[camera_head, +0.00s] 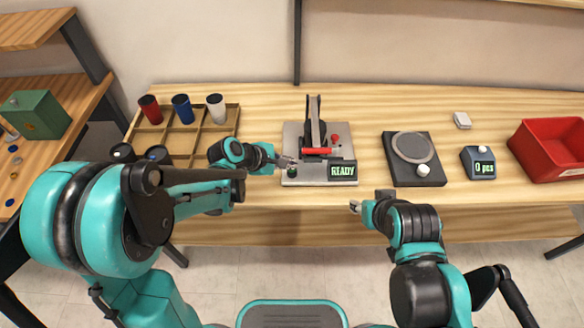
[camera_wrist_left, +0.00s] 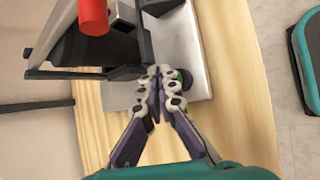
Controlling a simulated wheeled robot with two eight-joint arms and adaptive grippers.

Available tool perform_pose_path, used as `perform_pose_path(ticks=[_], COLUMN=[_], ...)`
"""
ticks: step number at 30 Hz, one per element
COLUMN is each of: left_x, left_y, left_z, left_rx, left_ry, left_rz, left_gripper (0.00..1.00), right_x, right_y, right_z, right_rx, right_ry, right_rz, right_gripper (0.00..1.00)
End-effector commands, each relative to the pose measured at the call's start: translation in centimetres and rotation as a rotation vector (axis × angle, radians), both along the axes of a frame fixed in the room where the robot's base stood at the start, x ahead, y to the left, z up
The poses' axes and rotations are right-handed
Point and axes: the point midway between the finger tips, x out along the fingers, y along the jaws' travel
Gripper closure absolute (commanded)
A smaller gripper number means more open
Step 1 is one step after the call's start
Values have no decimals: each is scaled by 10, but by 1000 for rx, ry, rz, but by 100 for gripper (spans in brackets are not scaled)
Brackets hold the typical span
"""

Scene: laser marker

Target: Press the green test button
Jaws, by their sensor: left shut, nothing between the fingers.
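The laser marker (camera_head: 318,132) stands on the table with a grey base, a black upright arm, a red handle and a display reading READY. The green test button (camera_head: 292,172) is at the base's front left corner; in the left wrist view the button (camera_wrist_left: 185,80) is partly hidden behind my fingers. My left gripper (camera_head: 287,162) is shut and empty, its tips right beside the button; the fingertips (camera_wrist_left: 160,80) overlap its edge in the wrist view. I cannot tell whether they touch it. My right gripper (camera_head: 355,206) is over the table's front edge, apart from the marker.
A wooden compartment tray (camera_head: 232,118) with red, blue and white cups is at left. A red knob (camera_head: 335,138) is on the marker base. Right of it are a black scale (camera_head: 402,175), a counter reading 0 pcs (camera_head: 484,168) and a red bin (camera_head: 560,125).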

Motion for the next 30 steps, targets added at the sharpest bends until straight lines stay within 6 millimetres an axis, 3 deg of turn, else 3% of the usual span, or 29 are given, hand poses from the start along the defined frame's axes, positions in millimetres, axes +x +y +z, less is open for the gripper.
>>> perform_pose_path(ticks=[30], left_x=[0], left_y=[0], left_z=[-6], left_rx=[0], left_ry=[0], left_rz=[0], left_gripper=[100], right_x=[0], right_y=[0], right_z=[-6], right_rx=[0], right_ry=[0], right_rz=[0], right_gripper=[60])
